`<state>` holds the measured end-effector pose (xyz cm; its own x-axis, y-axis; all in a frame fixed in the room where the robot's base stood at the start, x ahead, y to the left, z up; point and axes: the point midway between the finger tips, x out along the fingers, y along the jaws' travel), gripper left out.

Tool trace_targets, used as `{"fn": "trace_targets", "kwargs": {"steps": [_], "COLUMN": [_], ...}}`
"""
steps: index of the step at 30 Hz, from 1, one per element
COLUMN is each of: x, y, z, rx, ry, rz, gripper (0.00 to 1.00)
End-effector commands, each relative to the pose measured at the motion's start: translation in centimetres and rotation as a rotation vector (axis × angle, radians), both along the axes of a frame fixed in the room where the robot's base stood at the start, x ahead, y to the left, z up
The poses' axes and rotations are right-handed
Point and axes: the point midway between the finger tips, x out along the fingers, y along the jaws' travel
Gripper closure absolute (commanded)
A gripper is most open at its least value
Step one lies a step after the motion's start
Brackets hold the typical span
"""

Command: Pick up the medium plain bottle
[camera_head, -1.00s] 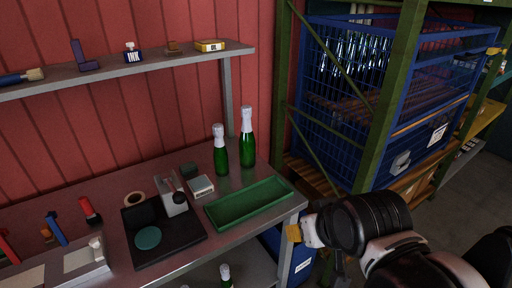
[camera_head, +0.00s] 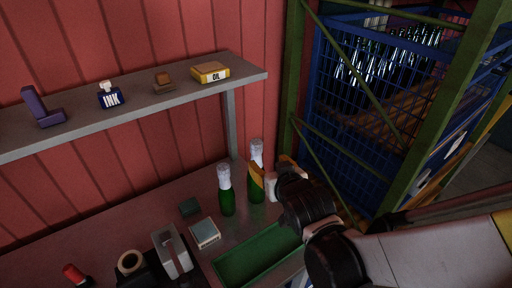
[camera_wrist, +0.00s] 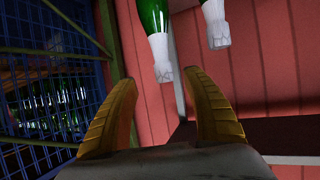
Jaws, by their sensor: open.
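Two green bottles with white foil tops stand upright on the workbench. The left bottle (camera_head: 227,200) looks shorter, and the right bottle (camera_head: 256,152) stands just beside it, partly covered by my gripper. Neither shows a clear label, and I cannot tell for sure which is the medium one. My gripper (camera_head: 272,172) is open with yellow fingers, close to the right bottle. In the wrist view, which is upside down, the right bottle's foil neck (camera_wrist: 161,52) appears between the open fingertips (camera_wrist: 160,80). The left bottle (camera_wrist: 215,22) is farther to the right there. Contact is not visible.
A green tray (camera_head: 232,268) lies in front of the bottles, below my arm. A small pale-topped box (camera_head: 205,233) and a grey device (camera_head: 172,252) stand left of it. A shelf (camera_head: 150,104) runs above the bench. A blue cage (camera_head: 345,125) stands to the right.

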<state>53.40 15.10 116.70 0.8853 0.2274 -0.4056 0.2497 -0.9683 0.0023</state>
Motion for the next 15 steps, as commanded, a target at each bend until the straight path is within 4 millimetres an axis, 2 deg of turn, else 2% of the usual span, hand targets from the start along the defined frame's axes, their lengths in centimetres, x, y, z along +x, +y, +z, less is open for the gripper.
{"fn": "trace_targets", "kwargs": {"steps": [6, 10, 15], "x": [2.2, 4.1, 5.4], "y": [1.5, 2.0, 2.3], "z": [-0.9, -1.7, -2.2], "rx": [0.009, 0.009, 0.008], "ry": [-0.025, -0.023, -0.023], "rz": [0.015, 0.015, 0.015], "gripper": [0.41, 0.41, 0.41]}}
